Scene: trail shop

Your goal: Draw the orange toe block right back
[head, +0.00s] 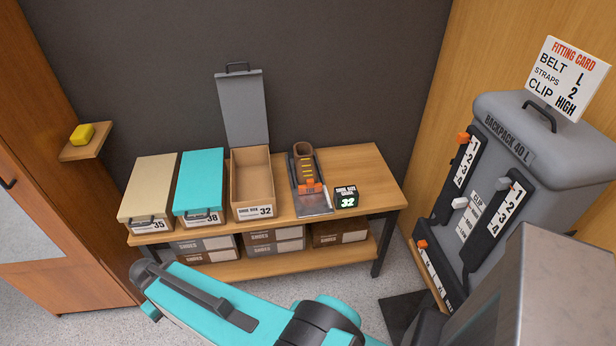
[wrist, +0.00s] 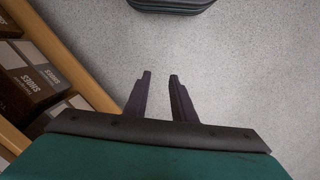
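The orange toe block (head: 310,187) sits at the front end of a brown boot (head: 303,155) on a metal sizing plate (head: 312,205). The plate lies on the right part of the wooden bench. Beside it a small dark display (head: 346,198) reads 32. In the wrist view my gripper (wrist: 160,80) is open and empty, its two dark fingers apart above the bare grey floor. It is well away from the toe block, which the wrist view does not show. My teal arm crosses the bottom of the head view; I cannot make out the fingertips there.
An open cardboard shoe box (head: 251,190) marked 32 stands left of the plate, beside a closed teal box (head: 199,182) and a beige box (head: 151,187). Shoe boxes (wrist: 35,75) fill the lower shelf. A grey backpack (head: 545,150) stands at right.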

